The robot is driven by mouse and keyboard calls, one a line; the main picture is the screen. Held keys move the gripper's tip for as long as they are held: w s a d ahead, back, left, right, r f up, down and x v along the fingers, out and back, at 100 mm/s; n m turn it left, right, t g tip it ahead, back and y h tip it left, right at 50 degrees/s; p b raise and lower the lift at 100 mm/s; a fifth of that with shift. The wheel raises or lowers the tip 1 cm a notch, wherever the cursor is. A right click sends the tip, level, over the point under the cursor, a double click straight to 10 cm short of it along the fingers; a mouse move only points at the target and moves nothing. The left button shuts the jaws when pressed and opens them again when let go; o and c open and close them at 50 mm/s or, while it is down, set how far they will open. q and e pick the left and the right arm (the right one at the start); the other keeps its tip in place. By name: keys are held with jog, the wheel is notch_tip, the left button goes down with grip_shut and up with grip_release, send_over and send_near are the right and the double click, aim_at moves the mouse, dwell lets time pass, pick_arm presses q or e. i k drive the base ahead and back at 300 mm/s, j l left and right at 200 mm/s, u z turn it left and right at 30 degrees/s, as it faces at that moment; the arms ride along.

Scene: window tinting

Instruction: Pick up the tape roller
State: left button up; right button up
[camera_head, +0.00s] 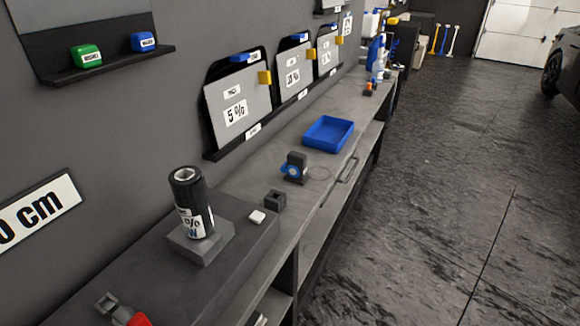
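A small dark holder with a round blue part, which looks like the tape roller (294,167), stands on the grey workbench (262,187). It is in the middle of the head view, in front of the blue tray (329,133) and apart from it. Its blue disc faces toward the lower left. Neither of my grippers shows in this view, so I cannot see whether they are open or shut.
A black film roll (188,190) stands upright on a grey block (216,242). A small dark cube (275,200) and a white piece (257,217) are nearby. A red-and-grey object (130,316) lies bottom left.

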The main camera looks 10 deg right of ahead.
aim_at(295, 168)
jog(key=i+l+u, duration=0.3)
jog(key=l+u, duration=0.3)
jog(key=l, duration=0.2)
jog(key=i+l+u, duration=0.1)
jog(key=l+u, duration=0.2)
jog(key=l, duration=0.2)
jog(key=l+u, duration=0.35)
jog(key=l, duration=0.1)
